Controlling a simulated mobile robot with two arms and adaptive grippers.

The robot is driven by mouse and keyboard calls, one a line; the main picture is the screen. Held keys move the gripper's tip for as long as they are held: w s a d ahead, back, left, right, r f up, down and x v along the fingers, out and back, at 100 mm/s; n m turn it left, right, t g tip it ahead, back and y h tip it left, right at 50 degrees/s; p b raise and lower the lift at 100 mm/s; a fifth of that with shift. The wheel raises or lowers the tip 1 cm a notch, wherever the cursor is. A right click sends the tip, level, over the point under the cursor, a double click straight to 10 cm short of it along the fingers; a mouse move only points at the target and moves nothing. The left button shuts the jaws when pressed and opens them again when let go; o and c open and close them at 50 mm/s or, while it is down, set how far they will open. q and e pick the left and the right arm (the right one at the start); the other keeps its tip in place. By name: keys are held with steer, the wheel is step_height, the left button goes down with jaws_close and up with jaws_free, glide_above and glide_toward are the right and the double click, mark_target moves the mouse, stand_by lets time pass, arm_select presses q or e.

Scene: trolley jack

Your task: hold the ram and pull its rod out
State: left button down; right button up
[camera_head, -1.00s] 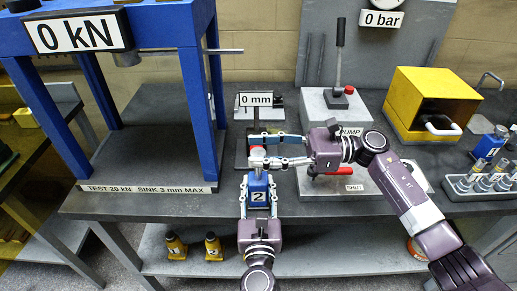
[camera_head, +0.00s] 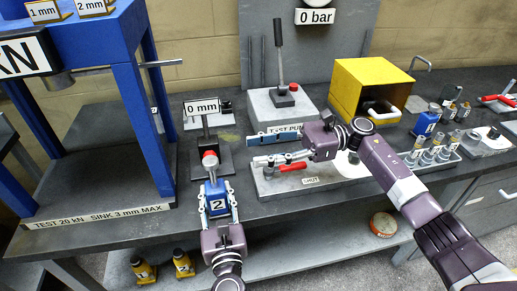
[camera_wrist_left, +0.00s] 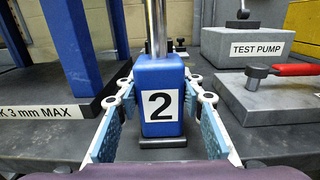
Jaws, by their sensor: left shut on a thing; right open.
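The ram is a blue block (camera_head: 217,195) marked 2, upright near the front edge of the bench. My left gripper (camera_head: 219,200) is shut on the blue body, a finger on each side. The left wrist view shows the body (camera_wrist_left: 159,88) between the pads and the chrome rod (camera_wrist_left: 156,28) above it; the rod's top is out of frame. My right gripper (camera_head: 278,147) is open and empty, to the right of the rod and apart from it.
A 0 mm gauge (camera_head: 202,107) stands behind the ram. The blue press frame (camera_head: 140,120) is on the left. The test pump (camera_head: 280,108) and a grey block with a red-handled valve (camera_head: 290,167) are on the right, close to my right gripper.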

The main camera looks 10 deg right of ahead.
arm_select(q)
steer(key=c, duration=1.2)
jaws_free()
steer(key=shift+s, duration=0.1)
